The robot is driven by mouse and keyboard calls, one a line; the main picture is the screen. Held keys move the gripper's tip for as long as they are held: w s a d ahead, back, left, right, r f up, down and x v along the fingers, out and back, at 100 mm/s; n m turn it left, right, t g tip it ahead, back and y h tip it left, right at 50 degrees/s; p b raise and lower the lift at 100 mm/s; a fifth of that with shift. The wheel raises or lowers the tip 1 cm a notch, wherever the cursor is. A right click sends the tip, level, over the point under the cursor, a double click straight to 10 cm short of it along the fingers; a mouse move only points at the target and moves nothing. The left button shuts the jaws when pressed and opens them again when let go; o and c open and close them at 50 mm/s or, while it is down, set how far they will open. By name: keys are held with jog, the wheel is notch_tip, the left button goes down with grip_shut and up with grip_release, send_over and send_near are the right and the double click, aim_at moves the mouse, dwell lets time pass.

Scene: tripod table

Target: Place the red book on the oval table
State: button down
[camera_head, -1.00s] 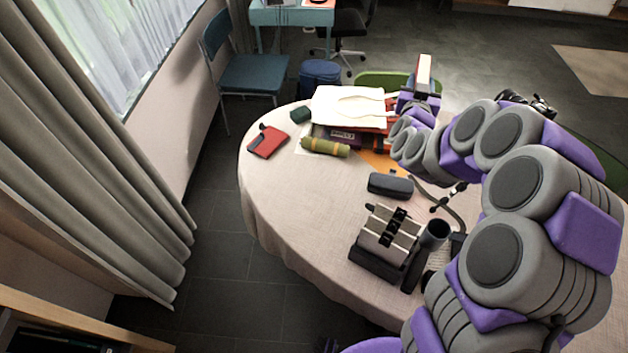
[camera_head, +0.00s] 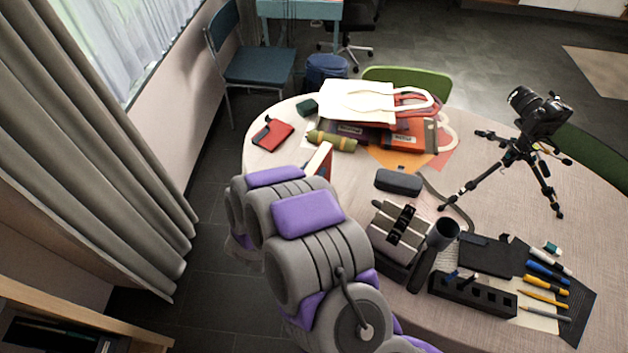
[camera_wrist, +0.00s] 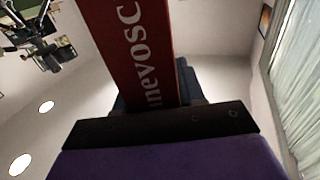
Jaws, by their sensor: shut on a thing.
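The red book (camera_head: 319,160) shows its pale page edge and a bit of red cover just beyond my arm, over the left part of the oval table (camera_head: 262,168). In the wrist view the red book (camera_wrist: 140,45) stands large, with pale lettering on its spine. My gripper (camera_wrist: 165,105) is shut on the book; dark gripper parts show at its base. In the head view my arm hides the gripper. Whether the book touches the table cannot be told.
A red case with a black strap (camera_head: 272,132), a green roll (camera_head: 332,141) and a pile with a white bag (camera_head: 355,101) lie farther back. A grey case (camera_head: 398,182), toaster-like box (camera_head: 391,232) and camera tripod (camera_head: 515,160) stand to the right.

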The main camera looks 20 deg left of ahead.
jog(key=s+a+f, duration=0.1)
jog(key=s, duration=0.4)
jog(key=w+a+f+b, duration=0.2)
jog(key=w, duration=0.5)
jog(key=w+a+f+b, duration=0.2)
jog(key=w+f, duration=0.1)
jog(key=w, duration=0.4)
jog(key=shift+w+a+f, duration=0.15)
jog(key=shift+w+f, duration=0.05)
jog(key=shift+w, duration=0.2)
jog(key=c, duration=0.7)
grip_release()
jog(key=shift+r, duration=0.1)
jog(key=s, duration=0.4)
jog(key=s+a+p, duration=0.1)
jog(key=s, duration=0.3)
jog(key=s+p, duration=0.1)
jog(key=s, duration=0.3)
jog(key=shift+a, duration=0.3)
